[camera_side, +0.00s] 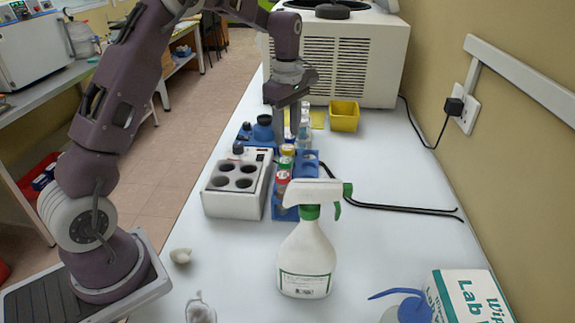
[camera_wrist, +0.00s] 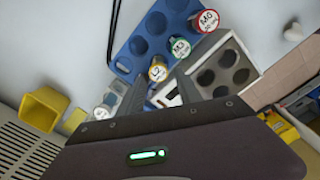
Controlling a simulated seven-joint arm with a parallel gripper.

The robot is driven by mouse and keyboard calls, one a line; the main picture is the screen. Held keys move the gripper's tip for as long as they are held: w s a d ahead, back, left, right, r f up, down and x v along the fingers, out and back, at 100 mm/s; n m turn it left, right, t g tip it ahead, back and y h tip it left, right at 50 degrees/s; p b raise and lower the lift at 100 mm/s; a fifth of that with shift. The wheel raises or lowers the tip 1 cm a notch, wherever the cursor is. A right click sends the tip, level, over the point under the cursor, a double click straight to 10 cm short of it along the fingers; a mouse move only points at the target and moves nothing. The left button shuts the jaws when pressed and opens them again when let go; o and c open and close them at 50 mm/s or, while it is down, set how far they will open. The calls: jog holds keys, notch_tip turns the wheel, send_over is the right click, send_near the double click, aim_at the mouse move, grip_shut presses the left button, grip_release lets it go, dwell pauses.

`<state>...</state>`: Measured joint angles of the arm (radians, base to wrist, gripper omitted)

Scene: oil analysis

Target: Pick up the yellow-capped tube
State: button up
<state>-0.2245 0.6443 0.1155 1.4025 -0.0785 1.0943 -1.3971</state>
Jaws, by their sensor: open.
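The yellow-capped tube (camera_wrist: 158,70) stands in the blue rack (camera_wrist: 133,47), in line with a green-capped tube (camera_wrist: 180,46) and a red-capped tube (camera_wrist: 207,20). In the side view the yellow cap (camera_side: 287,150) is behind the green and red ones. My gripper (camera_wrist: 163,78) is open, and its two fingers appear on either side of the yellow cap in the wrist view. In the side view my gripper (camera_side: 289,125) points down above the far end of the rack. Nothing is seen between the fingers except the yellow cap below; contact cannot be told.
A heater block with round wells (camera_side: 238,185) stands left of the rack. A spray bottle (camera_side: 306,250) stands in front. A yellow bin (camera_side: 344,115) and a large white machine (camera_side: 345,60) are behind.

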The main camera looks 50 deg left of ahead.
aim_at(288, 147)
jog(key=f, duration=0.7)
jog(key=shift+w+a+f, duration=0.1)
jog(key=shift+w+f, duration=0.1)
grip_shut()
